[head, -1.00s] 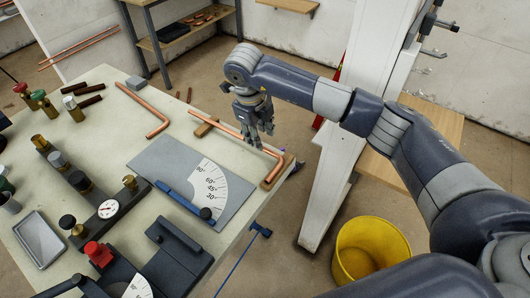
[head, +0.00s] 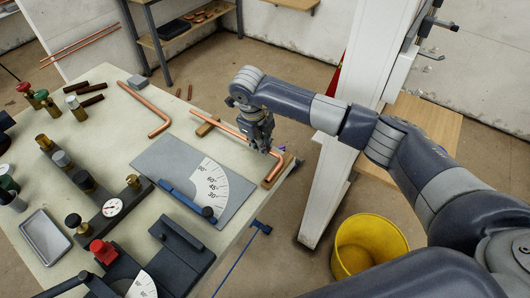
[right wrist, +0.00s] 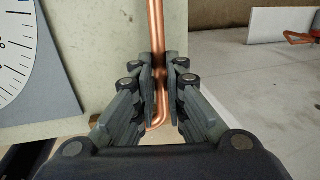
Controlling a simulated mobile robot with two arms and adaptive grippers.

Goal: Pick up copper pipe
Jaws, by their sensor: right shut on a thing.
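A bent copper pipe (head: 222,124) lies near the right edge of the workbench, resting across small wooden blocks. My right gripper (head: 267,149) is over the pipe near its bend, pointing down. In the right wrist view its fingers (right wrist: 160,85) are shut on the pipe (right wrist: 155,25), one on each side, with the short bent end just below them. A second bent copper pipe (head: 148,110) lies to the left on the bench, apart from the gripper. My left gripper is not in view.
A grey angle plate (head: 180,165) with a blue arm lies beside the pipe. Gauges, valves and a grey tray (head: 42,237) fill the left of the bench (head: 115,125). A yellow bucket (head: 370,245) and a white post stand right of the bench.

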